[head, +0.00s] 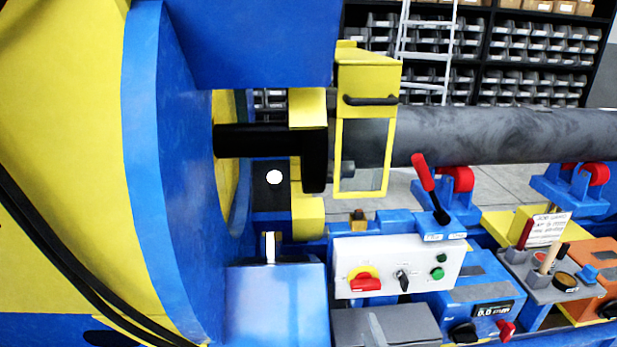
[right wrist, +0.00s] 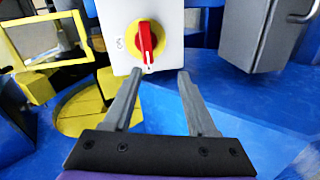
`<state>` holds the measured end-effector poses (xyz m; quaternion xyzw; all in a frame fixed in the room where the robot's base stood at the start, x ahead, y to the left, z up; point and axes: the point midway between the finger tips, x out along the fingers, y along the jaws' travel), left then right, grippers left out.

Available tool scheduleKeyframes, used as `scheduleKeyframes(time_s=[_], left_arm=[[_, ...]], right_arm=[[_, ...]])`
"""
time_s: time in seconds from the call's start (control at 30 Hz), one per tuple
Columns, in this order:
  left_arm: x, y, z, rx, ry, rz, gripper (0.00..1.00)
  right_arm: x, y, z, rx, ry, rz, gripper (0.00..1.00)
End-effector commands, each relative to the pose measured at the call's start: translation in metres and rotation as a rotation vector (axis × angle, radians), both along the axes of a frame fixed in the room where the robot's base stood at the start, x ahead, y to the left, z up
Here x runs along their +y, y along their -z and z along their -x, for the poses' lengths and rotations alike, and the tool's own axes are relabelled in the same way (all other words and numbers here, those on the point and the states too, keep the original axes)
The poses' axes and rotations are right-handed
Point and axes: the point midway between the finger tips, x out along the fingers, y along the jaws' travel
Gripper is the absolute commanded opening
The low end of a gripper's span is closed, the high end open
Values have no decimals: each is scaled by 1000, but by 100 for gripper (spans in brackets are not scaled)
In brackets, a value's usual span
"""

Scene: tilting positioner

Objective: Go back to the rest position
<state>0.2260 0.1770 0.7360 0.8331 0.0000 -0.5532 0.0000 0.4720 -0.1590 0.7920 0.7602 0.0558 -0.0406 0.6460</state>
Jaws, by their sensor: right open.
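My right gripper (right wrist: 160,72) shows in the right wrist view with its two grey fingers spread and nothing between them. Its fingertips point at the lower edge of a white control box (right wrist: 175,15). The box's red rotary switch (right wrist: 148,45) on a yellow disc lies just beyond the tips; the gap in depth is hard to judge. In the head view the same box (head: 445,262) stands near the middle, with the red switch (head: 365,284) at its left end. I cannot make out either gripper in the head view.
A large blue ring (head: 160,170) fills the left. A black spindle (head: 265,140) and yellow guard (head: 368,72) stand above the control box. A grey pipe (head: 500,135) runs right over red rollers. A grey box (right wrist: 265,35) with a handle flanks the switch.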

Motion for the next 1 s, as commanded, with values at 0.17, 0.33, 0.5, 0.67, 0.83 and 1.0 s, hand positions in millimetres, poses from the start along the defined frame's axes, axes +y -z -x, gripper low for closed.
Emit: scheduleKeyframes(time_s=[0.17,0.33,0.5,0.67,0.83,1.0], left_arm=[[0,0,0,0,0,0,50],[0,0,0,0,0,0,50],[0,0,0,0,0,0,50],[0,0,0,0,0,0,50],[0,-29,2,-10,0,0,50],[0,-74,1,-25,0,0,50]], right_arm=[[-6,15,43,295,111,-359,57],[-11,33,106,560,329,-695,57],[-15,46,168,734,573,-930,57],[-17,54,221,838,796,-1082,57],[-18,27,249,871,916,-1156,57],[-18,-17,248,858,902,-1161,57]])
